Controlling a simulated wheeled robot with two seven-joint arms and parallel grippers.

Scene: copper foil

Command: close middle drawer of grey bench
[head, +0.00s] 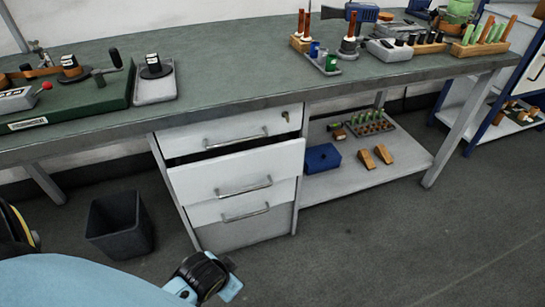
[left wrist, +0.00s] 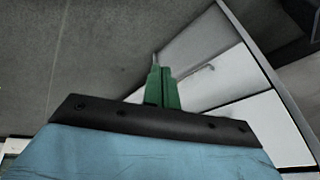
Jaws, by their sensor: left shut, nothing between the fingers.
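The grey bench (head: 250,100) holds a stack of three white drawers under its top. The middle drawer (head: 235,175) stands pulled out, with a dark gap above its front and a bar handle (head: 243,187) on it. The top drawer (head: 228,133) and bottom drawer (head: 240,212) sit further back. My left arm comes in low at the left, in front of the drawers; its fingers cannot be made out in the head view. In the left wrist view my left gripper (left wrist: 162,85) shows green fingers, shut and empty. Drawer fronts and a handle (left wrist: 198,74) lie beyond them. My right gripper is not in view.
A black bin (head: 120,225) stands on the floor left of the drawers. A lower shelf (head: 350,178) to the right carries a blue box (head: 322,158) and small parts. The bench leg (head: 455,130) stands at the right. The floor in front is clear.

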